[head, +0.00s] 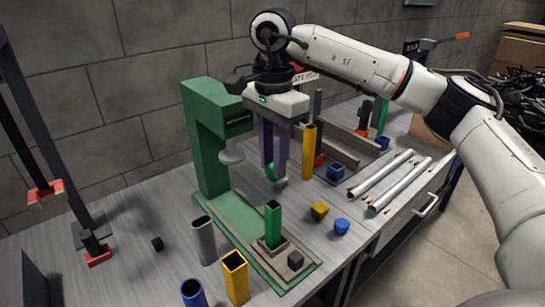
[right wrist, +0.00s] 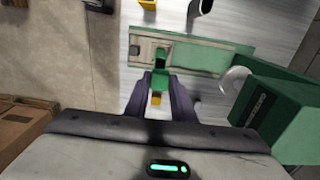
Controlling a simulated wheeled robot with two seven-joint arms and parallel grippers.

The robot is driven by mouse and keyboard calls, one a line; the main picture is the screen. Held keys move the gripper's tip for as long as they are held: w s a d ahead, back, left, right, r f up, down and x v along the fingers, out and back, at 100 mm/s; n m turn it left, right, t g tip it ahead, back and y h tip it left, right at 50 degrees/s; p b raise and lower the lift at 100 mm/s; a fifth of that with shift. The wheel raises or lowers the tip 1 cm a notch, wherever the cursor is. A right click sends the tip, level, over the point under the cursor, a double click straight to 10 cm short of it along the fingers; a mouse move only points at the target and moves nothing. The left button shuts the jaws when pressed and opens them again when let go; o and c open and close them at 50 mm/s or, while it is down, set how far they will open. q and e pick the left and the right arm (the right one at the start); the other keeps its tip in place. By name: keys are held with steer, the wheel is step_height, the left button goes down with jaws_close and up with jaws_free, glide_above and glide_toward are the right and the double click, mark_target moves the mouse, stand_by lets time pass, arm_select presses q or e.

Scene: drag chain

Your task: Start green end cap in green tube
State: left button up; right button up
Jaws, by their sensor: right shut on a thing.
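The green tube (head: 273,222) stands upright in a small holder (head: 272,251) on the green press base, its open end up. My right gripper (head: 275,178) points down above and behind the tube, its purple fingers shut on the green end cap (head: 269,172). In the right wrist view the green end cap (right wrist: 160,82) sits between the fingertips, with the green tube (right wrist: 161,56) just beyond it. The cap is apart from the tube in the head view. The fingers hide part of the cap. My left gripper is not in view.
The green press (head: 205,140) stands close left of my right gripper. Grey (head: 204,240), yellow (head: 236,277) and blue (head: 194,293) tubes stand in front. A yellow cap (head: 319,211) and blue cap (head: 342,226) lie right of the base. Metal rods (head: 400,185) lie farther right.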

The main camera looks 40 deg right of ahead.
mark_target(273, 182)
steer(key=shift+f+b, duration=1.3)
steer(key=shift+f, duration=0.65)
steer(key=shift+f+b, duration=0.55)
steer(key=shift+f, duration=0.3)
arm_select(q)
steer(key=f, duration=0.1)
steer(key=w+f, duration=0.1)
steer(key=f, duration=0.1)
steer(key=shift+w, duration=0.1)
arm_select(e)
steer(key=shift+f, duration=0.1)
arm_select(q)
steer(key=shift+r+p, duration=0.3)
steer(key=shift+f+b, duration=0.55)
steer(key=shift+b, duration=0.05)
arm_select(e)
steer(key=shift+f, duration=0.85)
steer(key=o, duration=1.1)
steer(key=shift+c, duration=0.2)
steer(key=shift+r, duration=0.1)
